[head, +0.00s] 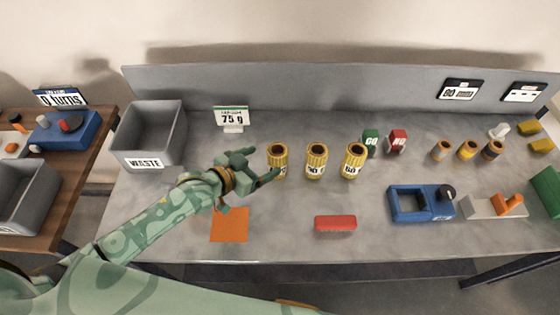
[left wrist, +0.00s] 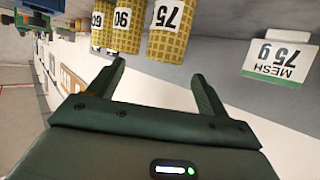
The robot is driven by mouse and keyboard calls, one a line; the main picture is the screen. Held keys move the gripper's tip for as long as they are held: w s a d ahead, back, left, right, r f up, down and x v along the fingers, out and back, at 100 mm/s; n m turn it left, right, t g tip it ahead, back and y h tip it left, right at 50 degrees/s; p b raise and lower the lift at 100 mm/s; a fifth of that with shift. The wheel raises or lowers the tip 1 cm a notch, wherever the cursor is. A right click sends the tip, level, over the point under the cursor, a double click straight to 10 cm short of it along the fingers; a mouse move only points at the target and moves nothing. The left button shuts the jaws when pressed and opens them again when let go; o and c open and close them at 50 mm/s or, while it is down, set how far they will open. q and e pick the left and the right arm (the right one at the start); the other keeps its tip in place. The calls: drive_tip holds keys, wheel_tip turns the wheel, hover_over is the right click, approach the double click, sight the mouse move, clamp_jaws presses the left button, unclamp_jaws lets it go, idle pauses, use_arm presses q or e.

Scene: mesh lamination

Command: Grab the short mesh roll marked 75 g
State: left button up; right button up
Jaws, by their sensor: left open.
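Three yellow mesh rolls stand upright in a row on the grey bench. The left one is the 75 g roll (head: 278,153); its label is partly hidden in the head view but reads 75 in the left wrist view (left wrist: 170,40). The middle roll (head: 316,158) reads 90 and the right roll (head: 354,158) reads 60. My left gripper (head: 262,166) is open and empty, just left of the 75 roll. In the left wrist view the roll appears beyond the gap between the fingertips (left wrist: 158,70), apart from them. My right gripper is not in view.
A sign reading 75 g (head: 232,117) stands behind. A grey WASTE bin (head: 145,162) is at left. An orange square (head: 230,226) and a red block (head: 335,223) lie in front. A blue device (head: 408,216) and small rolls (head: 467,150) are at right.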

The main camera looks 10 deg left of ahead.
sight(282, 150)
use_arm(q)
drive_tip(key=x, duration=0.3)
drive_tip(key=shift+w+f+b, duration=0.35)
drive_tip(key=shift+w+b, duration=0.05)
drive_tip(key=shift+b+x, duration=0.4)
drive_tip(key=shift+x, duration=0.7)
drive_tip(key=x, duration=0.2)
drive_tip(key=b+x, duration=0.1)
drive_tip(key=shift+w+f, duration=0.25)
drive_tip(key=shift+w, duration=0.1)
drive_tip(key=shift+w+d, duration=0.1)
drive_tip(key=shift+w, duration=0.05)
drive_tip(key=shift+r, duration=0.1)
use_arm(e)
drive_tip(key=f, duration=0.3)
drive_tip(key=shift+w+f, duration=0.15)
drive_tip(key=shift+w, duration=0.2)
use_arm(q)
drive_tip(key=c, duration=1.3)
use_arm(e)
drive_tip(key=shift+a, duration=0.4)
